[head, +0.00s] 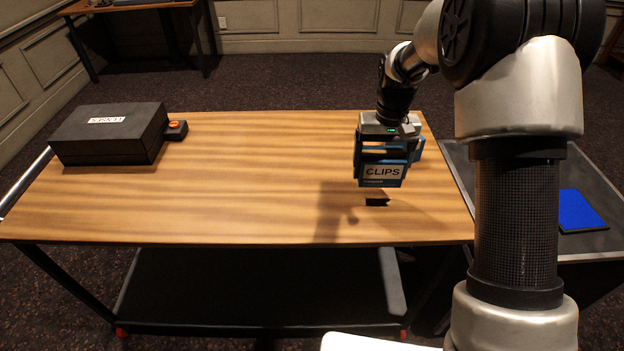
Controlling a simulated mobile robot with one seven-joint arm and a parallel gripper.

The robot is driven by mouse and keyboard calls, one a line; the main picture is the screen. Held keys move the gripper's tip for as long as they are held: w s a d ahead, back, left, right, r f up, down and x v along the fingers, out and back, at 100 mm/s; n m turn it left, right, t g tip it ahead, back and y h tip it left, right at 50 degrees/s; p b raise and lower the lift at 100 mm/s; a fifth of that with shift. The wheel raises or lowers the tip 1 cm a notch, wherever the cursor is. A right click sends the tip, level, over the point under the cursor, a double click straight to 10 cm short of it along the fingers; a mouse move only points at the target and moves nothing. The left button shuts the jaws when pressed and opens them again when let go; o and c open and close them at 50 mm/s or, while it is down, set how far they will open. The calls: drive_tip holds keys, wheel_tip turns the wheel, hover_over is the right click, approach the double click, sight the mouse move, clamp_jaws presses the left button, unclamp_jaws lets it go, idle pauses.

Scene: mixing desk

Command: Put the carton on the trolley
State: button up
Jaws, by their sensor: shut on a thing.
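The carton (383,173) is a blue box with a white label reading CLIPS. My gripper (386,150) is shut on it from above, and the fingers partly cover it. It hangs over the right part of a wooden top (240,205), with its shadow on the wood to the left, so it looks clear of the surface. That top has a frame with small red parts at the feet and a lower shelf. A lower grey surface (605,238) with a rim stands at the right, partly hidden by my arm. I cannot tell for certain which is the trolley.
A black case (110,133) with a white label lies at the wooden top's left end, beside a small dark box with an orange-red top (176,130). A small black piece (377,202) lies below the carton. A blue mat (581,210) lies on the grey surface. The wooden top's middle is clear.

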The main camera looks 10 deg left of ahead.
sight(374, 150)
drive_tip(key=shift+w+a+r+b, duration=0.35)
drive_tip(key=shift+a+r, duration=0.1)
drive_tip(key=shift+a, duration=0.1)
drive_tip(key=shift+w+a+r+b, duration=0.2)
drive_tip(key=shift+a+r+b, duration=0.1)
drive_tip(key=shift+a+r, duration=0.2)
drive_tip(key=shift+a+f+n, duration=0.1)
drive_tip(key=shift+f+n, duration=0.05)
drive_tip(key=shift+n, duration=0.15)
wheel_tip(374, 150, down, 9)
drive_tip(key=shift+b, duration=0.85)
